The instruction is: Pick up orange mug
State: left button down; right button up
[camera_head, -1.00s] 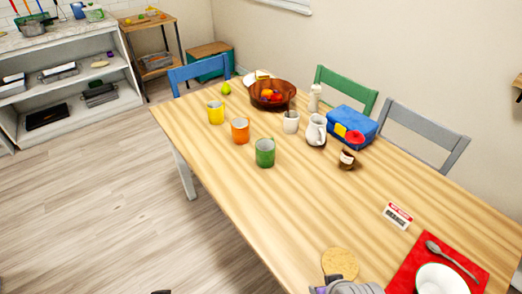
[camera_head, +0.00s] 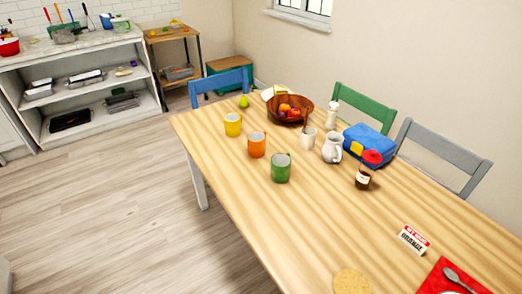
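The orange mug (camera_head: 257,145) stands upright on the wooden table (camera_head: 330,215), near its left long edge. It is between the yellow mug (camera_head: 233,125), farther back, and the green mug (camera_head: 281,168), nearer to me. The three mugs stand apart in a row. Neither of my grippers is in the head view, so I cannot see their state.
A fruit bowl (camera_head: 289,115), a white cup (camera_head: 308,138), a white pitcher (camera_head: 332,148), a jar (camera_head: 363,179) and a blue lunch box (camera_head: 368,139) stand right of the mugs. Chairs line the far side. The floor (camera_head: 110,215) left of the table is clear.

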aim_at(256, 139)
jog(key=i+j, duration=0.75)
jog(key=j+z, duration=0.1)
jog(key=z, duration=0.3)
jog(key=i+j+z, duration=0.1)
jog(key=z, duration=0.35)
jog(key=j+z, duration=0.15)
jog(key=z, duration=0.25)
jog(key=i+j, duration=0.4)
jog(key=i+z, duration=0.05)
jog(key=i, duration=0.05)
